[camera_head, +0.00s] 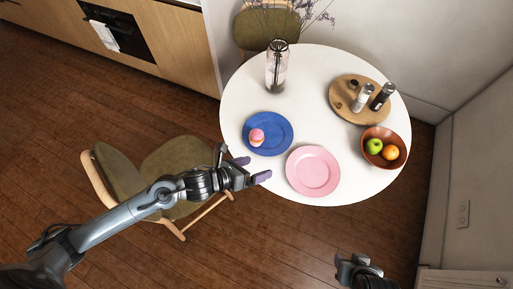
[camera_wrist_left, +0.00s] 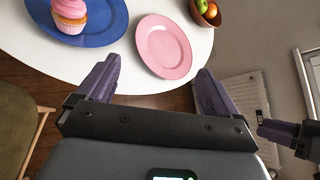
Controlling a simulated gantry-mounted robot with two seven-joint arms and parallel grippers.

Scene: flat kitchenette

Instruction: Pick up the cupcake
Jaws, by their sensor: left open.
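The cupcake (camera_head: 257,136) has pink frosting and sits upright on the blue plate (camera_head: 278,144) on the round white table. In the left wrist view the cupcake (camera_wrist_left: 69,14) shows at the top left on the blue plate (camera_wrist_left: 104,28). My left gripper (camera_head: 254,169) is open and empty near the table's front left edge, short of the blue plate and apart from the cupcake. Its two purple fingers (camera_wrist_left: 155,88) are spread wide in the left wrist view. My right gripper (camera_head: 350,262) is low in the head view, away from the table; its fingers are not clear.
A pink plate (camera_head: 313,171) lies right of the blue plate. A glass vase (camera_head: 276,68), a wooden board (camera_head: 345,100) with shakers, and a fruit bowl (camera_head: 378,160) stand farther back and right. A chair (camera_head: 180,160) stands at the left under my left arm.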

